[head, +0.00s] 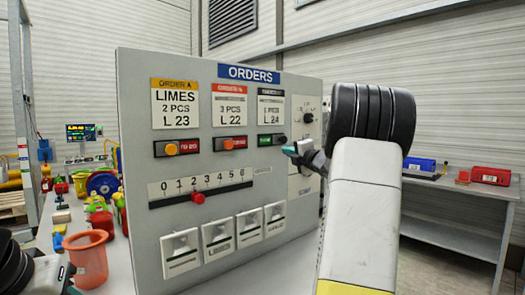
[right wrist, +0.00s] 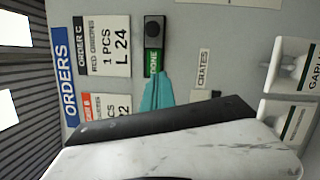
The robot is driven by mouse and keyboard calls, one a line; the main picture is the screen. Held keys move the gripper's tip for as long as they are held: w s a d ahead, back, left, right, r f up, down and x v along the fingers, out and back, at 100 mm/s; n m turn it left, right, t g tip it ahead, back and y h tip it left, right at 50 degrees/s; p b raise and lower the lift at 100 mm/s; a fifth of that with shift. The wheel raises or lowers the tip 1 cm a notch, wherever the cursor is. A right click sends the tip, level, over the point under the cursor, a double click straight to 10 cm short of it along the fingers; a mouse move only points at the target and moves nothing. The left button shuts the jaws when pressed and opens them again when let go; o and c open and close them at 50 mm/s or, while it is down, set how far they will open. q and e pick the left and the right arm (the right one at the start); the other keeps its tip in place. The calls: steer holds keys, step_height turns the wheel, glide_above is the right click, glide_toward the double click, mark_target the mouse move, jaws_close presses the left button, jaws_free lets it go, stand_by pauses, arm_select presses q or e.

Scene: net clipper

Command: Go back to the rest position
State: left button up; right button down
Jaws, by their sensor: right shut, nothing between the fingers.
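My right gripper (head: 290,149) is in front of the grey orders board (head: 136,120), just below the black knob (head: 281,139) of the third order. Its teal fingertips are together and empty. In the right wrist view the teal fingertips (right wrist: 157,92) lie close below the green label under the black knob (right wrist: 153,28). I cannot tell whether they touch the board. My left gripper (head: 70,275) shows only partly at the bottom left corner, with teal tips near the table; its opening is unclear.
The board carries order cards, a slider scale with a red knob (head: 198,197) and several white switches along its lower part. An orange bucket (head: 88,262) and colourful items stand left of it. A grey side table (head: 455,237) with blue and red boxes is at the right.

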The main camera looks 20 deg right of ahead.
steer(key=shift+s, duration=0.25)
stand_by(0.3)
steer(key=s+a+f+m+g+h, duration=0.1)
steer(key=s+a+m+g+h, duration=0.35)
steer(key=s+a+m, duration=0.8)
steer(key=s+a+f+m+g+y, duration=0.1)
steer(key=s+a+f+m+g, duration=0.1)
steer(key=s+a+f, duration=0.3)
steer(key=s+a+f+m+g+y, duration=0.2)
steer(key=s+a+f+m+g, duration=0.1)
steer(key=s, duration=0.8)
steer(key=s+a+f+m+g+y, duration=0.1)
steer(key=s+a+f+m+g, duration=0.2)
steer(key=s+a+f, duration=0.5)
steer(key=shift+s+m+y, duration=0.15)
steer(key=shift+m+y, duration=0.2)
steer(key=shift+m, duration=0.2)
